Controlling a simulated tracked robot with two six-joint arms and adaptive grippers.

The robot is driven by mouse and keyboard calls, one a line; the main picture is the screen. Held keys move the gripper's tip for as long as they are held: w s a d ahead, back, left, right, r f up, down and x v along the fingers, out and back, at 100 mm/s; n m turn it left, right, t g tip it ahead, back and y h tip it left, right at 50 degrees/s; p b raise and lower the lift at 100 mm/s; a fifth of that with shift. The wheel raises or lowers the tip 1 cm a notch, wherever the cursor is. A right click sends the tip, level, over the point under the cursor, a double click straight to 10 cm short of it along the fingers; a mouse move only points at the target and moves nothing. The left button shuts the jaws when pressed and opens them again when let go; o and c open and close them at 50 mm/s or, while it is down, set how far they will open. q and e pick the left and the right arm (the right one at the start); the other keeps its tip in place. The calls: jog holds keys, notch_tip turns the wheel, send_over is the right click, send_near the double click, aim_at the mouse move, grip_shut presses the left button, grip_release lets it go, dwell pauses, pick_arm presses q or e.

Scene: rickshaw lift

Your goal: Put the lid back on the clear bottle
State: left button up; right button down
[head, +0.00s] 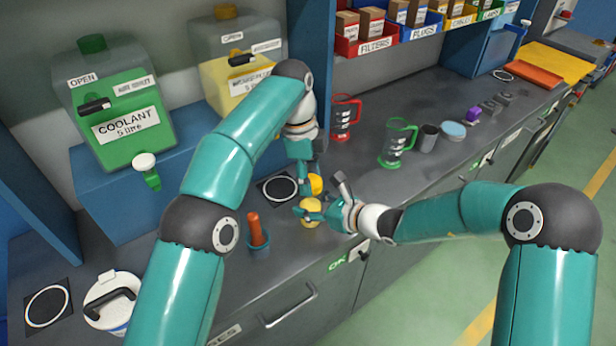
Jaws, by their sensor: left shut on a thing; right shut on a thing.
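My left gripper (308,180) reaches down over the middle of the bench. It is shut on a small round yellow piece (316,184), which looks like the lid. My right gripper (318,208) comes in from the right, just below it. It is shut on a second, pale yellow piece (310,213), which seems to be the small bottle, low over the bench near its front edge. The lid is above the bottle, and a small gap seems to separate them. The fingers hide parts of both, and the bottle's clear wall is hard to make out.
A black pad with a white ring (279,188) lies left of the grippers. A blue cup with an orange stick (257,234) stands nearer. A green jug (397,144) and red jug (346,117) stand behind. A coolant canister (118,110) is at left, a white lidded tub (110,303) at front left.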

pick_arm(q)
jog(key=m, duration=0.2)
jog(key=shift+m, duration=0.4)
jog(key=o, duration=0.7)
jog(key=shift+o, duration=0.4)
jog(key=o, duration=0.4)
pick_arm(e)
jog(key=shift+c, duration=1.6)
grip_release()
